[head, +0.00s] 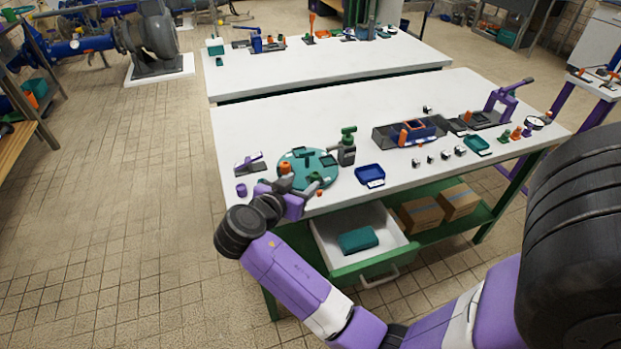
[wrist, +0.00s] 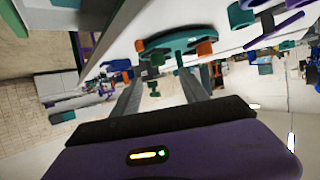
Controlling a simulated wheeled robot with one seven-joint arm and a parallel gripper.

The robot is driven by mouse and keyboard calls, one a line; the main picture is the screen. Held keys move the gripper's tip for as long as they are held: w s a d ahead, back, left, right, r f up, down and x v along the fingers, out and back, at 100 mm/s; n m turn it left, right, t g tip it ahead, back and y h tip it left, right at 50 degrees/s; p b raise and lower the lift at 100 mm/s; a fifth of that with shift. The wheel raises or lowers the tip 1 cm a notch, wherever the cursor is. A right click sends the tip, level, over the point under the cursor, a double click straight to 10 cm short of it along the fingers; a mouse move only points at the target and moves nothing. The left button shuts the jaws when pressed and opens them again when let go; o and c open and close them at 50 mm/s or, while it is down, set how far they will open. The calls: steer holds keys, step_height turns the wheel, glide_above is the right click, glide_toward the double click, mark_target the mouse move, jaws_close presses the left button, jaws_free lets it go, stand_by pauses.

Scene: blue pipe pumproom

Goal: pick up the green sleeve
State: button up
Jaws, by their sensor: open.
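A small green piece, which looks like the green sleeve (head: 315,177), sits near the front edge of the round teal plate (head: 296,158) on the near workbench. My gripper (head: 300,188) is at the bench's front edge, low and close to the plate. In the wrist view my gripper (wrist: 158,80) has its two grey fingers apart with nothing held between them. A green piece, likely the sleeve (wrist: 157,59), shows just beyond the fingertips. The teal plate (wrist: 185,40) rises above it in that tilted view. Part of the plate's near side is hidden by my gripper in the head view.
Orange pieces (head: 285,168) stand close by on the plate. An open drawer (head: 340,222) juts out below the bench front (head: 420,178). Floor at left is clear.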

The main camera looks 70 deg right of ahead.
mark_target(314, 177)
steer(key=x, duration=0.3)
steer(key=p+x, duration=0.1)
steer(key=x, duration=0.3)
steer(key=shift+s+f, duration=0.1)
steer(key=shift+f, duration=0.2)
jaws_close()
